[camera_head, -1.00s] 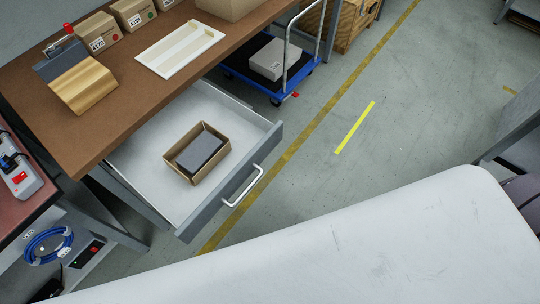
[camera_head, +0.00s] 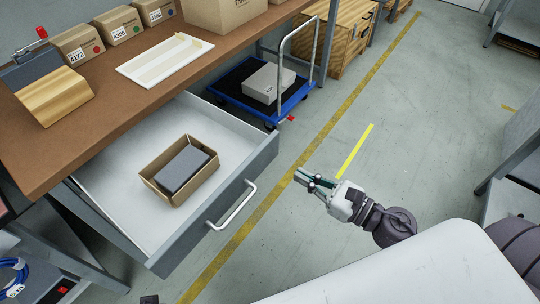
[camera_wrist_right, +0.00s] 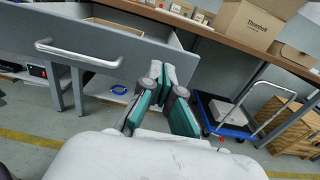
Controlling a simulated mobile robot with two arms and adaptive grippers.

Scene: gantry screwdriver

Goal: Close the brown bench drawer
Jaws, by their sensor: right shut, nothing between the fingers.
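The bench drawer (camera_head: 221,197) is pulled well out from under the brown bench (camera_head: 110,118). It has a grey front with a pale bar handle (camera_head: 233,207). An open cardboard box (camera_head: 151,181) with a dark grey block (camera_head: 184,169) sits inside it. In the right wrist view the drawer front (camera_wrist_right: 98,55) and its handle (camera_wrist_right: 78,54) are at the upper left. My right gripper (camera_head: 301,176) is shut and empty, to the right of the handle and apart from it. It also shows in the right wrist view (camera_wrist_right: 160,70). My left gripper is not in view.
A blue trolley (camera_head: 236,98) with a grey box (camera_head: 268,82) stands beyond the drawer. A white tray (camera_head: 130,70) and several cardboard boxes are on the bench. A wooden crate (camera_head: 340,42) stands farther back.

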